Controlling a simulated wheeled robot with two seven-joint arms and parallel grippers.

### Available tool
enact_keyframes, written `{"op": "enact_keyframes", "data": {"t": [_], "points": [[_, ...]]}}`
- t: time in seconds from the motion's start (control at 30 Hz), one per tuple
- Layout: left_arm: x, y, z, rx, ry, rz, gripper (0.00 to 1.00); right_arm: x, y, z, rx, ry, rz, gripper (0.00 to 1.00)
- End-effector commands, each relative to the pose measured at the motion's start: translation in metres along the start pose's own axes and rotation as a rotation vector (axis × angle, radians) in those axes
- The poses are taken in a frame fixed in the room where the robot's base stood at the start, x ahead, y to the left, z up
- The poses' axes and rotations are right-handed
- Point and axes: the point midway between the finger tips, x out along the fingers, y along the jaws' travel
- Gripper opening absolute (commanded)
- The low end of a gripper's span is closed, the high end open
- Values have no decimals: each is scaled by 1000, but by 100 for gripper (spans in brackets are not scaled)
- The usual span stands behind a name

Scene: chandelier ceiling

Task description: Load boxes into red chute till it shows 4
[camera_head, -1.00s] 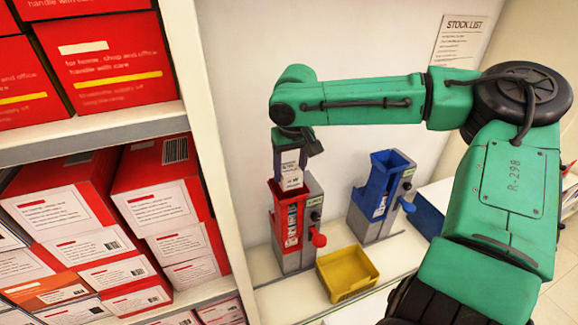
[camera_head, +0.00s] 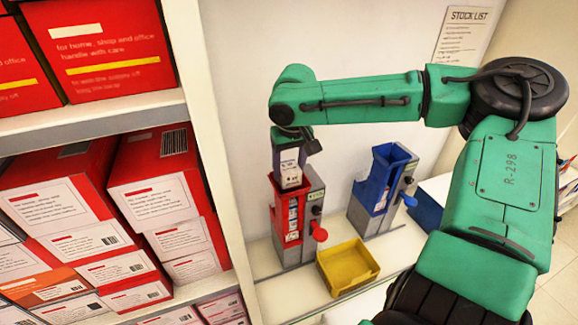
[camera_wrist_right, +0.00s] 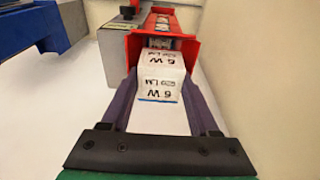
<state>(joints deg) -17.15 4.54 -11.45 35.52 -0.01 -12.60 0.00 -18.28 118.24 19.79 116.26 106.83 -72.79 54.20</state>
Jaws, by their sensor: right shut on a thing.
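The red chute (camera_head: 293,218) stands upright on the shelf, with small boxes in its front slot and a red knob on its right side. My right gripper (camera_head: 288,162) is over the chute's open top, pointing down. It is shut on a small white box (camera_head: 291,176), whose lower end is at the chute's mouth. The wrist view shows this white box (camera_wrist_right: 160,86), marked 6 W, between the two dark fingers, with the red chute's rim (camera_wrist_right: 187,47) around its far end. The chute's display is too small to read. My left gripper is not in view.
A blue chute (camera_head: 379,195) stands to the right. A yellow tray (camera_head: 346,268) lies in front, between the chutes. A tall rack of red and white cartons (camera_head: 160,190) fills the left side. A stock list (camera_head: 462,35) hangs on the wall.

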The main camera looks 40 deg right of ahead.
Motion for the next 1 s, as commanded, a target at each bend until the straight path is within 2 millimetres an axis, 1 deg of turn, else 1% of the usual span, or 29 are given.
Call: {"op": "enact_keyframes", "data": {"t": [0.7, 0.87, 0.9, 0.97, 1.0], "points": [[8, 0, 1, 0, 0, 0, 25, 18, 0, 3, 0, 0, -1, 6], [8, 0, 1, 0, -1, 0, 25, 18, 0, 3, 0, 0, 0, 6], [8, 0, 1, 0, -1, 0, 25, 18, 0, 3, 0, 0, 0, 65], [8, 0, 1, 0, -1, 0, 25, 18, 0, 3, 0, 0, 0, 88], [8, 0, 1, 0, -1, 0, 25, 18, 0, 3, 0, 0, 0, 96]]}}
